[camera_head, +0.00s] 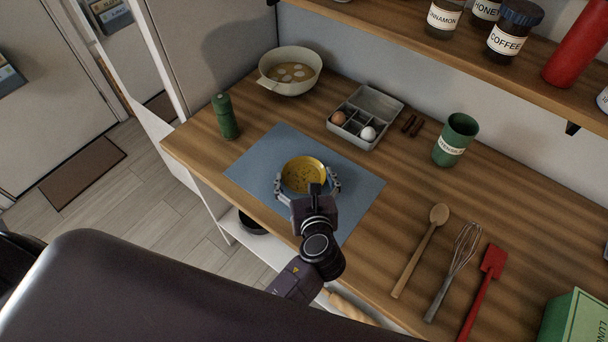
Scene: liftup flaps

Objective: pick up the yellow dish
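The yellow dish (304,173) is round and shallow, with small dark marks inside. It sits on the blue-grey mat (262,158) on the wooden counter. My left gripper (308,184) is over the mat at the near side of the dish. Its fingers are spread wide, one at the left and one at the right of the dish. I see no clear grip on the dish, and contact at the rim is too small to tell. The gripper's body hides part of the dish's near edge. My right gripper is not in view.
A pale pot (290,72) and a green bottle (225,117) stand to the left. Behind are an egg tray (378,103) and a green cup (455,140). A wooden spoon (420,250), whisk (456,268) and red spatula (482,290) lie right. A shelf (400,25) overhangs the back.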

